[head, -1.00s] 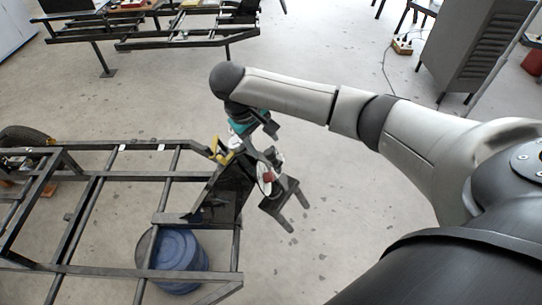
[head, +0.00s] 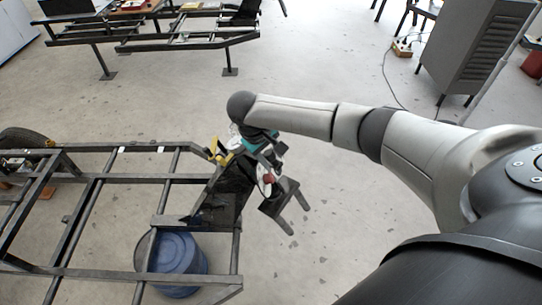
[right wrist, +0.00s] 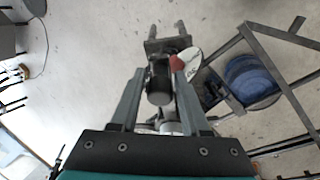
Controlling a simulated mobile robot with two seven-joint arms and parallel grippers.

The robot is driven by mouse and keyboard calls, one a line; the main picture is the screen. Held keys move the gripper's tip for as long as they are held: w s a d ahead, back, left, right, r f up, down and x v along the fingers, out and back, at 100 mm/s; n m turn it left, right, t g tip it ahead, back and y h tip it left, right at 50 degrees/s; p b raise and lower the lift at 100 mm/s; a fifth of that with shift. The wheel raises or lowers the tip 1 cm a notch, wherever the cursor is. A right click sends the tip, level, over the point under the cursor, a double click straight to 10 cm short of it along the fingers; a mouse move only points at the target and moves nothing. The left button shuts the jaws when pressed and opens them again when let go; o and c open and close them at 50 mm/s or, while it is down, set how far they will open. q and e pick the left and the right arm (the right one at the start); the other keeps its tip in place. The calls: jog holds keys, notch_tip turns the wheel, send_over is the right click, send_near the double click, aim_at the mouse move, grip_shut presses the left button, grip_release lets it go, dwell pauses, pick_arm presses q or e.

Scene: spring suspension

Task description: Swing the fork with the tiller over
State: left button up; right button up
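The dark two-pronged fork (head: 283,200) sticks out past the near right corner of the black frame (head: 95,178). In the right wrist view the fork (right wrist: 167,42) lies beyond my fingertips, with a red knob and a pale disc beside it. My right gripper (head: 262,152) is over the fork's inner end, at the frame's corner. In the right wrist view its two fingers (right wrist: 158,70) stand apart on either side of a dark grey cylinder (right wrist: 160,82); a gap shows at the left finger. I cannot single out the tiller. My left gripper is out of view.
A blue drum (head: 172,262) stands under the frame's corner. A yellow part (head: 218,152) sits on the frame close to my gripper. A second frame (head: 180,42) is at the back, a grey cabinet (head: 475,50) at the upper right. The floor between is clear.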

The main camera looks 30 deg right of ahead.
grip_shut()
dwell(1.1)
